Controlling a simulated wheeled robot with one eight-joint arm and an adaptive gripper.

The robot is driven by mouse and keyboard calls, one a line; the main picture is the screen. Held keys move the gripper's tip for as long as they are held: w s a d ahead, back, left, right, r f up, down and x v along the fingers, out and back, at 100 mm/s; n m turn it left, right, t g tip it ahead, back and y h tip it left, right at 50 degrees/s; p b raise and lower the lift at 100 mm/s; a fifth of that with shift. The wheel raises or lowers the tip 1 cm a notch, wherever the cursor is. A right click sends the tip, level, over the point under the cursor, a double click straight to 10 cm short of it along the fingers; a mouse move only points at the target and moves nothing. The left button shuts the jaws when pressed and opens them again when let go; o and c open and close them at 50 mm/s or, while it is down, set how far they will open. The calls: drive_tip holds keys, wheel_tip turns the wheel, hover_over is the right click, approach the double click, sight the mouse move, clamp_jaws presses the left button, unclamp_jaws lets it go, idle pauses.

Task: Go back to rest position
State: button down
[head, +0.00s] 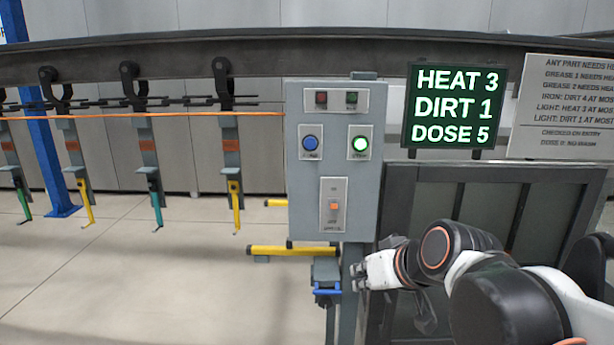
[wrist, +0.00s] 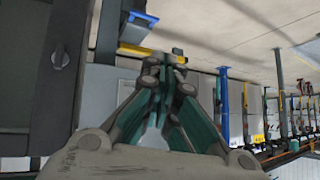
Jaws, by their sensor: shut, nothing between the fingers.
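My gripper (head: 357,277) is low in front of the right edge of the grey control panel (head: 300,190) in the head view, with my arm reaching in from the lower right. In the wrist view my gripper (wrist: 165,64) has its fingers drawn together, shut and empty. I cannot tell how far the fingertips are from the panel's post.
A screen (head: 453,106) reads HEAT 3, DIRT 1, DOSE 5, beside a rule sign (head: 562,108). Several hooks hang from an overhead rail (head: 200,62) with coloured parts. A dark framed cabinet (head: 490,185) stands behind my arm.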

drive_tip(key=s+d+f+m+h+b, duration=0.1)
drive_tip(key=s+d+f+b, duration=0.2)
drive_tip(key=f, duration=0.4)
drive_tip(key=s+d+f+g+h+b, duration=0.1)
drive_tip(key=s+d+f+b, duration=0.2)
drive_tip(key=s+f+b, duration=0.3)
drive_tip(key=s+d+f+m+h+b, duration=0.1)
drive_tip(key=s+d+f+b, duration=0.2)
drive_tip(key=f, duration=0.6)
drive_tip(key=shift+s+d+f+m+g+h+b, duration=0.3)
drive_tip(key=shift+s+h+b, duration=0.1)
drive_tip(key=shift+s+b, duration=0.75)
